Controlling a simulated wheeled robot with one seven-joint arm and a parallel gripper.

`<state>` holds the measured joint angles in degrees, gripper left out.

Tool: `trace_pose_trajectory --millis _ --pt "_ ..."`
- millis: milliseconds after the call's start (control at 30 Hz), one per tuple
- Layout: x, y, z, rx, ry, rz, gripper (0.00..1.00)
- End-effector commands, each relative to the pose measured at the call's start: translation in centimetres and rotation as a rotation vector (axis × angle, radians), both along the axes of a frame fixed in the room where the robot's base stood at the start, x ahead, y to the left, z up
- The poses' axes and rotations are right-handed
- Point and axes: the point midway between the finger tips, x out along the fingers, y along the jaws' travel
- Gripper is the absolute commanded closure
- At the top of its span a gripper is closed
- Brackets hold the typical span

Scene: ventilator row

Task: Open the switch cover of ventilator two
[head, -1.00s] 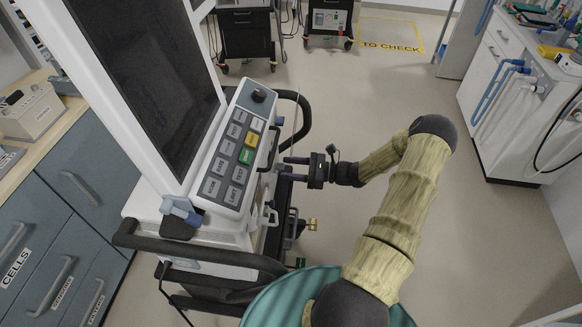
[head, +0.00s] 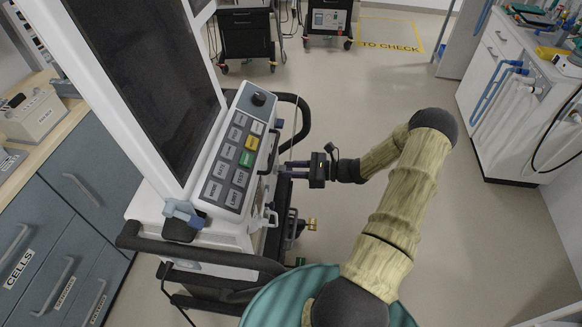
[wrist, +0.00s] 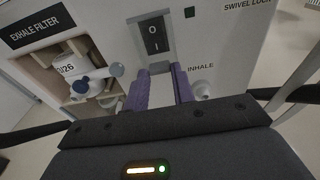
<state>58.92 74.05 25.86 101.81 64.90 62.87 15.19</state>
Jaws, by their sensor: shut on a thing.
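The ventilator (head: 165,210) stands at left in the head view, with a dark screen and a keypad. My gripper (head: 287,168) reaches its right side from the right. In the wrist view a black rocker switch (wrist: 154,36) marked O and I sits in a pale frame on the white side panel. The purple fingers of my gripper (wrist: 161,72) stand just below it, a narrow gap apart, shut on what appears to be the lower part of the switch cover. The cover is hard to make out, seemingly clear, and looks closed. The ventilator's number is not visible.
An exhale filter bay (wrist: 85,75) with a valve lies left of the switch, and an inhale port (wrist: 202,90) lies right. A black handle (head: 303,125) curves beyond my gripper. The floor (head: 345,95) behind and right of my arm is clear.

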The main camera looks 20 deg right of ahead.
Motion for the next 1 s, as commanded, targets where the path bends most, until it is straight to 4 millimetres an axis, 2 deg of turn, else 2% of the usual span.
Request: trace_pose_trajectory --millis 33,500,1000 --pt "-0.1 -0.1 0.8 -0.027 0.016 0.001 0.98" --pt "-0.9 -1.5 3.7 -0.368 0.226 0.002 0.98" --pt "-1.1 -1.7 7.1 -0.758 0.468 0.003 0.98"
